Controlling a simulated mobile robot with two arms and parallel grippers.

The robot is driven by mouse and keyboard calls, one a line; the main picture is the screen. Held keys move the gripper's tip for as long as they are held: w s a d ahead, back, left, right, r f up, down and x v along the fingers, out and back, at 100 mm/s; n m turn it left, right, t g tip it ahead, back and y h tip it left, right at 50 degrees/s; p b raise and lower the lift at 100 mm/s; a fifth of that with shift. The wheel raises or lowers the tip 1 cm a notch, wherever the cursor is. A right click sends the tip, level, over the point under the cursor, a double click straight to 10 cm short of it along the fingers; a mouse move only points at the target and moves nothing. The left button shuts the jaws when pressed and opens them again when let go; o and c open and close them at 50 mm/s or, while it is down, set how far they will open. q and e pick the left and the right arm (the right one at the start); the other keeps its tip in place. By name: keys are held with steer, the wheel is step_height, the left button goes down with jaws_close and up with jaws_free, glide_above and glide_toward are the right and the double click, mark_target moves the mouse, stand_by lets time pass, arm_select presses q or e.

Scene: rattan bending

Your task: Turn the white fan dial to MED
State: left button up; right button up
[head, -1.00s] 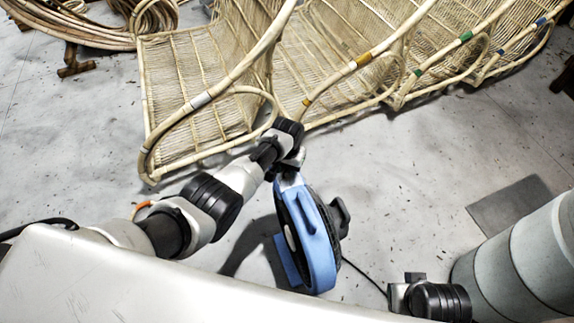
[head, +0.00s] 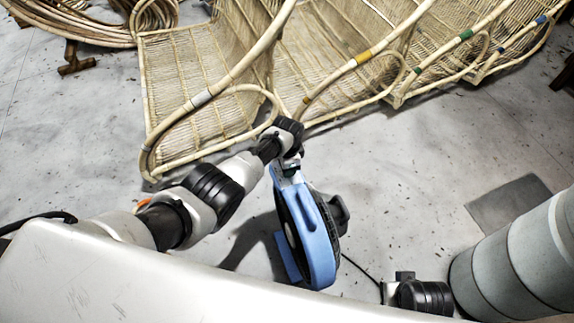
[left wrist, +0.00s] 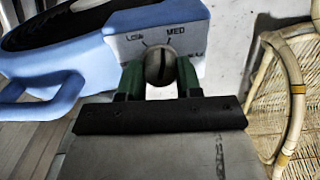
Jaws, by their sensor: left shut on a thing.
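The fan (head: 318,245) is blue with a dark round grille and stands on the floor; in the left wrist view its blue housing (left wrist: 60,55) fills the upper left. The dial's dark line stands nearly upright, leaning slightly toward the MED side. My left gripper (left wrist: 160,82) has its green fingers shut on either side of the dial. In the head view it (head: 289,168) is at the fan's top.
Rattan chair frames (head: 215,95) stand close behind the fan, and rattan coils lie at the back left. A large grey cylinder (head: 515,260) stands at the right beside a dark floor mat (head: 508,203). A black cord (head: 360,268) runs from the fan. Floor between is clear.

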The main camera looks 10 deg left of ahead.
arm_select(q)
steer(key=shift+m, duration=1.1)
arm_select(e)
steer(key=shift+f, duration=0.1)
arm_select(q)
steer(key=o, duration=0.9)
steer(key=shift+r, duration=0.15)
step_height(320, 180, up, 4)
steer(key=p, duration=0.3)
steer(key=shift+r, duration=0.2)
step_height(320, 180, up, 6)
steer(key=p, duration=0.3)
arm_select(e)
steer(key=s+f, duration=0.4)
steer(key=f, duration=0.4)
steer(key=s+d+f+g, duration=0.1)
steer(key=s+f, duration=0.3)
steer(key=f, duration=0.5)
steer(key=shift+f, duration=0.2)
steer(key=shift+s, duration=0.1)
